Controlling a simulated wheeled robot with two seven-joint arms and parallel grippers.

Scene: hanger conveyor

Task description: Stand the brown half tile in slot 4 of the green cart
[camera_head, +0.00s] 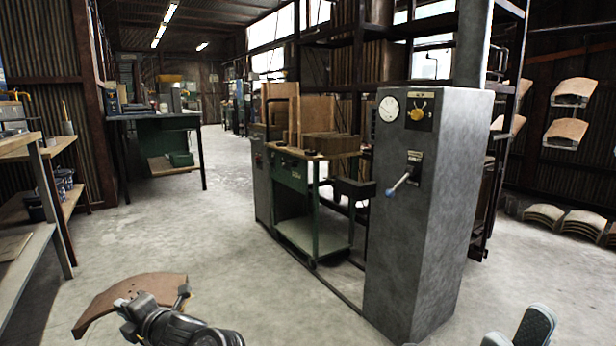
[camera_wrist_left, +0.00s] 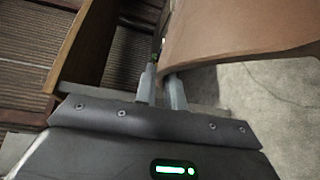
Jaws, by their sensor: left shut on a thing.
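The brown half tile (camera_head: 112,296) is a curved reddish-brown piece at the lower left of the head view. My left gripper (camera_head: 152,302) is shut on it and holds it above the floor. In the left wrist view the tile (camera_wrist_left: 235,35) fills the upper right, with its edge at the fingers (camera_wrist_left: 161,88). The green cart (camera_head: 316,225) stands in the middle, well beyond the gripper and apart from the tile. Brown boards and blocks stand on its top; individual slots cannot be made out. Part of my right gripper (camera_head: 520,332) shows at the bottom right; its jaws are unclear.
A tall grey cabinet (camera_head: 425,205) with a gauge and blue-knobbed lever stands right of the cart. Shelves (camera_head: 25,245) line the left side, and a green workbench (camera_head: 160,122) stands behind. Curved tiles (camera_head: 545,214) lie at the right. The floor between left shelves and cart is clear.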

